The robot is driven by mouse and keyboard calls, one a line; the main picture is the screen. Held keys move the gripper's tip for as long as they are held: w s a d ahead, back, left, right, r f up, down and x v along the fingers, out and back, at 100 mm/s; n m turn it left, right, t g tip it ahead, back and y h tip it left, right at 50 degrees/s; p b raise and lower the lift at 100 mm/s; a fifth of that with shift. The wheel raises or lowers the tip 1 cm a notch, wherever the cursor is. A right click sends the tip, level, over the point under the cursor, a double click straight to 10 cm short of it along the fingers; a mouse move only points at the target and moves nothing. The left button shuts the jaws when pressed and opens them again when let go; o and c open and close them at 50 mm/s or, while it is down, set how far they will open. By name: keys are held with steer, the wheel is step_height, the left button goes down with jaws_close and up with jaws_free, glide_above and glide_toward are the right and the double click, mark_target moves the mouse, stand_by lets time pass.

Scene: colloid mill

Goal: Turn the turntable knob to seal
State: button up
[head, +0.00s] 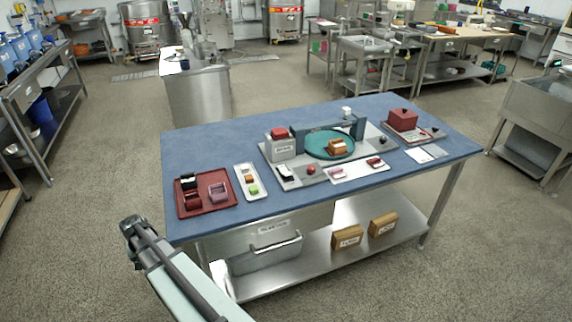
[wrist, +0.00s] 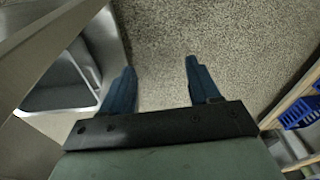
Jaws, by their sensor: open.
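The turntable (head: 322,150) is a round teal disc on a grey base plate on the blue table, with a small brown block (head: 337,147) on it. A small red round knob (head: 311,169) is at the front of the plate, and a dark round knob (head: 383,140) is near its right end. I cannot tell which one is the turntable knob, nor read any seal mark. My gripper (wrist: 160,66) is open and empty in the wrist view, with two blue fingers apart above bare floor. The head view shows my arm at lower left, away from the turntable.
A blue-grey upright bar (head: 318,131) stands behind the turntable, with a grey box (head: 282,147) left of it. A red tray (head: 206,207) and white tray (head: 242,183) lie left; a red box (head: 403,119) stands right. The wrist view shows a metal basin (wrist: 65,85) at left.

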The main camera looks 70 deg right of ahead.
steer(key=w+d+r+m+t+h, duration=0.15)
steer(key=w+d+r, duration=0.25)
steer(key=d+r, duration=0.8)
steer(key=w+d+r+m+t+h, duration=0.1)
steer(key=w+d+r+m+t, duration=0.15)
steer(key=d+r, duration=1)
steer(key=s+d+r+m, duration=0.2)
steer(key=s+d+r, duration=0.1)
steer(key=d+r, duration=0.3)
step_height(320, 180, up, 4)
steer(key=m+g+y, duration=0.3)
steer(key=m+g, duration=0.3)
steer(key=m, duration=0.3)
glide_above(311, 167)
step_height(311, 167, down, 13)
steer(key=shift+s+r, duration=0.1)
